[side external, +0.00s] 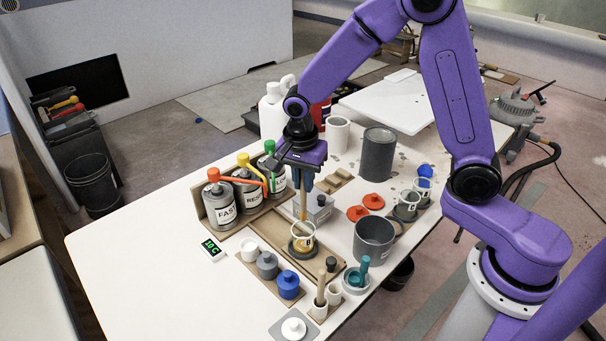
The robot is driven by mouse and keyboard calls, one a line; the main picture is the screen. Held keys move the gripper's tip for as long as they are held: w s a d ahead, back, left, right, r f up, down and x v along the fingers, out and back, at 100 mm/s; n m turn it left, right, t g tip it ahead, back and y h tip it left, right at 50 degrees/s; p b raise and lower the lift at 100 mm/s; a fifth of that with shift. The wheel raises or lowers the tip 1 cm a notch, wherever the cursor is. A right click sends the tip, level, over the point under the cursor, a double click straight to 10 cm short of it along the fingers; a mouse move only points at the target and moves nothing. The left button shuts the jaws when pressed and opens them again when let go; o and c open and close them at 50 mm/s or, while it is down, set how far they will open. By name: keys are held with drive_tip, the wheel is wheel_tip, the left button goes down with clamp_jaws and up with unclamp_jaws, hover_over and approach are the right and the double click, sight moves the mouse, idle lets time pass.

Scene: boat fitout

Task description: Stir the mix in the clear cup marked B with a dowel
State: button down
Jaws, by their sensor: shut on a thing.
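My gripper (304,184) points down over the middle of the table and is shut on a thin wooden dowel (304,208). The dowel stands about upright, and its lower end reaches into a clear cup (312,243) with a dark mark on its side. The mark is too small to read for certain. The mix inside and the dowel's tip are hard to make out. Two more clear cups with letter marks (406,208) (424,187) stand at the right in grey holders.
Labelled pump cans (219,205) stand in a wooden rack at the left. Small pots (267,264) and a holder with dowels (320,303) stand in front. The table's left part is clear.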

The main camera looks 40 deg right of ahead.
sight(304, 215)
drive_tip(key=shift+f, duration=4.95)
drive_tip(key=shift+d, duration=0.15)
